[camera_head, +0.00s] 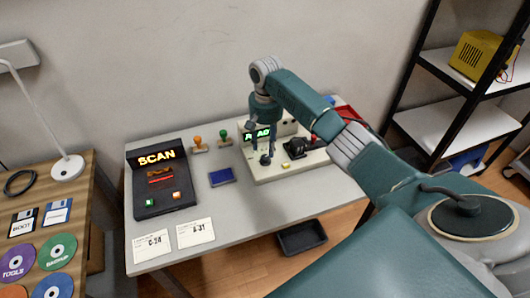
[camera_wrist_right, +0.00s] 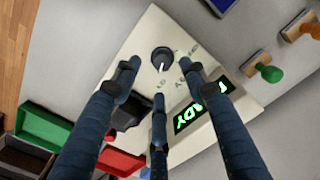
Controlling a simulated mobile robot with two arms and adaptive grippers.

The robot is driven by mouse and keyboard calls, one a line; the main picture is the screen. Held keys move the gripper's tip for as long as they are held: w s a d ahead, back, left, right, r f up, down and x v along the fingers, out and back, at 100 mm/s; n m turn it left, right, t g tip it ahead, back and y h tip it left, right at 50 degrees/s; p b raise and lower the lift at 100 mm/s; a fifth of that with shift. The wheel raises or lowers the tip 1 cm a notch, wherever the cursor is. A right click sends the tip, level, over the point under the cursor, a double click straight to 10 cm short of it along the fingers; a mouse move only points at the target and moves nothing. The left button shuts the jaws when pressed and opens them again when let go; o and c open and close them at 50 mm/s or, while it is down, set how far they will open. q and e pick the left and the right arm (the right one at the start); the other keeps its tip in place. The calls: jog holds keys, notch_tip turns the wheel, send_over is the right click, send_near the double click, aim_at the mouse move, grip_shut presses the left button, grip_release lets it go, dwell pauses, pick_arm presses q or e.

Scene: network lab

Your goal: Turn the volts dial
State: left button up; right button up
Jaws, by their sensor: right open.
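A cream instrument box (camera_head: 288,171) stands on the table with a lit green display (camera_head: 262,132). Its black round dial (camera_head: 265,160) sits on the top face near the front left; that this is the volts dial I cannot read from the labels. In the right wrist view the dial (camera_wrist_right: 162,59) shows whole, with a white pointer line and small printed marks beside it. My right gripper (camera_wrist_right: 160,78) is open, its three fingers spread around the dial's area, empty. In the head view the right gripper (camera_head: 261,143) hangs over the box. My left gripper is not in view.
A black SCAN panel (camera_head: 160,190), a blue pad (camera_head: 222,177), two stamps and two cards (camera_head: 195,232) lie left of the box. A black part (camera_head: 296,147) sits right of the dial. Green (camera_wrist_right: 45,126) and red (camera_wrist_right: 122,160) bins show in the wrist view.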

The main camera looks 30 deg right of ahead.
aim_at(265, 157)
notch_tip(265, 157, down, 4)
jog(key=shift+w+r, duration=0.15)
jog(key=shift+r, duration=0.05)
notch_tip(265, 157, down, 2)
jog(key=shift+f, duration=0.1)
jog(key=shift+w+f, duration=0.1)
jog(key=shift+c, duration=1.3)
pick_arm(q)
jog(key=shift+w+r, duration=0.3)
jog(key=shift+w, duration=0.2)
pick_arm(e)
grip_shut()
